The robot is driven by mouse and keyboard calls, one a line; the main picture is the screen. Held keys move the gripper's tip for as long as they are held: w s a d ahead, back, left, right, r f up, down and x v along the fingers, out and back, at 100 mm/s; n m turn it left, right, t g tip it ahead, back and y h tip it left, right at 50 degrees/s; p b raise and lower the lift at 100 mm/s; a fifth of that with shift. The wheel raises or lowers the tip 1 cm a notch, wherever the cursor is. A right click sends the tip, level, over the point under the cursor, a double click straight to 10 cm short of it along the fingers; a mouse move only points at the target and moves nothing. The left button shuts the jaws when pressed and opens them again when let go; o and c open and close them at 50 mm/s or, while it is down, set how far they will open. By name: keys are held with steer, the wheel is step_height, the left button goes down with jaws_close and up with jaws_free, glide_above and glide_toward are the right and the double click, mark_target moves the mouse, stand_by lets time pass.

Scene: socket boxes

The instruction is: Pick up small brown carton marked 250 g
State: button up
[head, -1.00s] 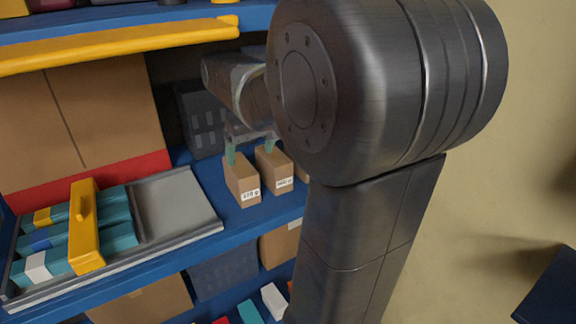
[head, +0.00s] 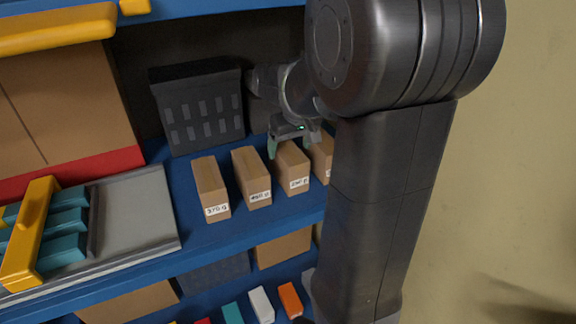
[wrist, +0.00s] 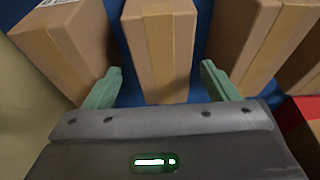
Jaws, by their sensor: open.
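Several small brown cartons stand in a row on the blue shelf. The carton under my gripper (head: 292,143), third from the left, is a small brown carton (head: 292,172) with a white label too blurred to read surely. In the wrist view, my gripper (wrist: 162,84) is open, one finger at each side of this carton's near end (wrist: 160,45). The leftmost carton (head: 210,188) seems marked 370 g, and the second carton's label (head: 252,178) is unclear. The rightmost carton (head: 321,157) is partly hidden by my arm.
Neighbouring cartons stand close on both sides, with narrow gaps. A dark crate (head: 199,108) stands behind the row. A grey tray (head: 140,210) with teal boxes and a yellow handle lies to the left. A blue upper shelf (head: 200,8) runs above.

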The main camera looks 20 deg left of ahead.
steer(key=shift+s+x, duration=0.1)
steer(key=shift+x, duration=1.2)
steer(key=shift+s+x, duration=0.15)
steer(key=shift+x, duration=1.15)
steer(key=shift+f, duration=0.25)
steer(key=shift+r, duration=0.1)
steer(key=c, duration=1.2)
